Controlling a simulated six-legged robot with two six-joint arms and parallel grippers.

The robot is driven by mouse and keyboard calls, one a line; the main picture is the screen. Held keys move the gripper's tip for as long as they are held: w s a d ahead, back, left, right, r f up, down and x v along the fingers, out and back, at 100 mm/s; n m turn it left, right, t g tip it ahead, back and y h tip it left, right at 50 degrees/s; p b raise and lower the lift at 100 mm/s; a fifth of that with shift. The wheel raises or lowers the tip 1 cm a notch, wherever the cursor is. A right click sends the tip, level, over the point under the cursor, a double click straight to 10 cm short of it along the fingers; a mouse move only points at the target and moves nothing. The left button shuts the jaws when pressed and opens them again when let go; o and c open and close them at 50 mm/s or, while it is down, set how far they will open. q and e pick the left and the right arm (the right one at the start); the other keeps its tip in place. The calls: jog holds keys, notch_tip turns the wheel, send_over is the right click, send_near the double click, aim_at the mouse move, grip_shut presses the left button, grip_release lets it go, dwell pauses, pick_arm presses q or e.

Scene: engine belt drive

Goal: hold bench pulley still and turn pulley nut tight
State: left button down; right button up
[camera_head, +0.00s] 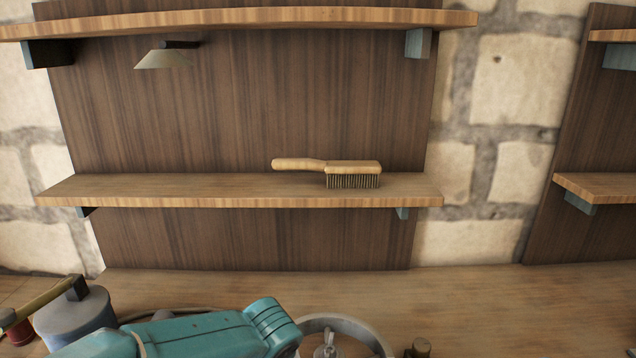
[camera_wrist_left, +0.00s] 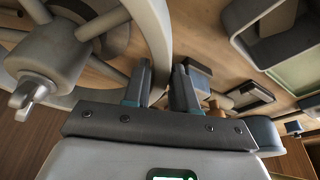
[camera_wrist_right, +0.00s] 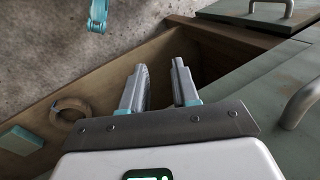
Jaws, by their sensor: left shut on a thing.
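The bench pulley (camera_head: 378,338) is a grey spoked wheel cut off by the bottom edge of the head view. In the left wrist view its rim (camera_wrist_left: 155,28) and spokes fill the left side. The pulley nut (camera_wrist_left: 22,98) has wings and sits at the hub; it also shows in the head view (camera_head: 326,346). My left gripper (camera_wrist_left: 162,72) is shut on the pulley rim, away from the hub. My right gripper (camera_wrist_right: 162,70) is open and empty, far from the pulley, above an open drawer. Neither gripper shows in the head view.
A grey canister (camera_head: 75,318) stands farther left. A brush (camera_head: 352,172) rests on the wall shelf (camera_head: 160,190). The drawer (camera_wrist_right: 100,75) under my right gripper holds a ring (camera_wrist_right: 70,108); cabinet handles (camera_wrist_right: 300,100) stick out nearby.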

grip_shut()
jog(key=s+a+r+m+g+y, duration=0.1)
jog(key=a+r+m+g+y, duration=0.2)
jog(key=r, duration=0.6)
jog(key=s+r+m+g+y, duration=0.1)
jog(key=s+r+m+y, duration=0.1)
jog(key=r+m, duration=0.45)
jog(key=w+r, duration=0.3)
jog(key=w+r+n+t+y, duration=0.1)
jog(key=w+r, duration=0.2)
jog(key=r, duration=0.1)
jog(key=w+r+n+t+y, duration=0.1)
jog(key=w+r, duration=0.2)
jog(key=shift+d+r, duration=0.25)
jog(key=shift+r, duration=0.1)
jog(key=w+d+r+n+t+h, duration=0.2)
jog(key=w+d+r+n+t, duration=0.35)
jog(key=w+r, duration=0.9)
jog(key=n+g, duration=0.1)
jog(key=g, duration=0.1)
send_near(330, 357)
jog(key=shift+w+d+f+x, duration=0.1)
jog(key=shift+x, duration=1)
jog(key=shift+w+d+f+x, duration=0.1)
jog(key=shift+x, duration=0.95)
jog(key=shift+d+f+x, duration=0.1)
jog(key=shift+x, duration=1)
